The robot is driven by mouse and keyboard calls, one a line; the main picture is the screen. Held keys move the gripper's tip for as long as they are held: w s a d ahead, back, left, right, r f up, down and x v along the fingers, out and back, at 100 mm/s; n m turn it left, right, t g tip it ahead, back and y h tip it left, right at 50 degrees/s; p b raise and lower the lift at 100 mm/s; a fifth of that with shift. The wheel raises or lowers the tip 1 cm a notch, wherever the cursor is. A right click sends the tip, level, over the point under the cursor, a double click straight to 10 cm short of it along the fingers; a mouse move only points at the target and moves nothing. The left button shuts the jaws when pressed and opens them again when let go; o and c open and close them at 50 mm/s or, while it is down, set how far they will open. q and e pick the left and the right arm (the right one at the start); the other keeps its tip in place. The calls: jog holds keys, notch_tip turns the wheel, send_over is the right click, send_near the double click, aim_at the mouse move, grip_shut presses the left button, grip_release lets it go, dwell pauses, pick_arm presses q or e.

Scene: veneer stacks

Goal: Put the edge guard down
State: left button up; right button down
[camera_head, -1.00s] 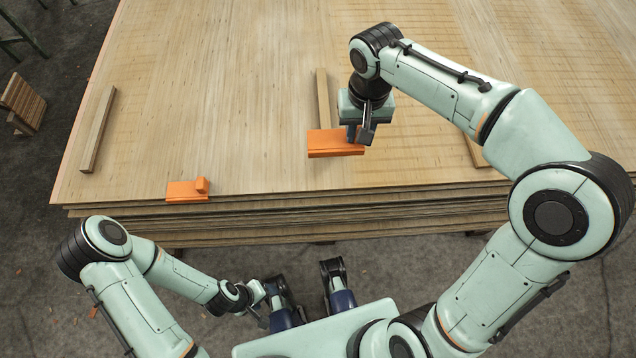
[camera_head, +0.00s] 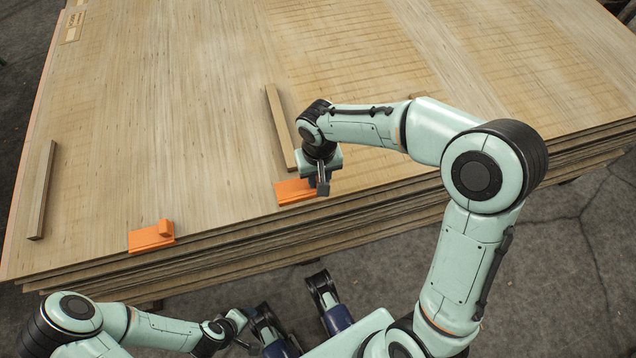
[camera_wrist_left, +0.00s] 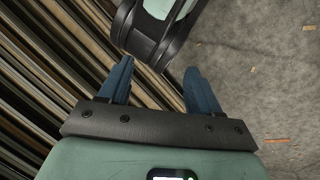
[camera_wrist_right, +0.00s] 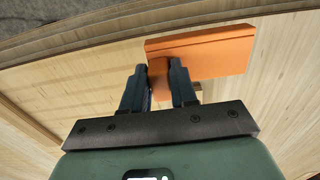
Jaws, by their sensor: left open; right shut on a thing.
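An orange edge guard (camera_head: 293,192) is at the front edge of the veneer stack (camera_head: 190,120). My right gripper (camera_head: 322,187) is shut on its right part. I cannot tell whether the guard rests on the top sheet or hangs just above it. In the right wrist view the guard (camera_wrist_right: 205,52) shows at the fingertips, its broad face over pale veneer. A second orange edge guard (camera_head: 150,237) with a raised block sits on the front edge further left. My left gripper (camera_head: 238,322) is low in front of the stack; its blue fingers (camera_wrist_left: 157,88) are apart and empty.
A wooden batten (camera_head: 281,127) lies on the stack just behind my right gripper, and another batten (camera_head: 42,190) lies near the left edge. The top between the two guards is clear. In the left wrist view the layered stack side (camera_wrist_left: 40,85) is close on the left.

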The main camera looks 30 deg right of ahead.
pick_arm(q)
jog(key=shift+w+a+f+t+b, duration=0.4)
jog(key=shift+w+f, duration=0.25)
jog(key=shift+w, duration=0.25)
pick_arm(e)
notch_tip(320, 180, down, 4)
jog(key=shift+f, duration=0.1)
jog(key=shift+f, duration=0.1)
jog(key=c, duration=0.9)
grip_release()
pick_arm(q)
jog(key=shift+w+a+f, duration=0.1)
pick_arm(e)
jog(key=shift+r, duration=0.4)
notch_tip(320, 180, up, 12)
jog(key=p, duration=0.3)
jog(key=shift+f, duration=0.2)
pick_arm(q)
jog(key=s+d+r+g, duration=0.1)
jog(key=s+d+r, duration=0.1)
jog(key=s+r, duration=0.2)
jog(key=shift+s+d+g, duration=0.25)
jog(key=shift+s+g, duration=0.15)
jog(key=shift+s, duration=0.15)
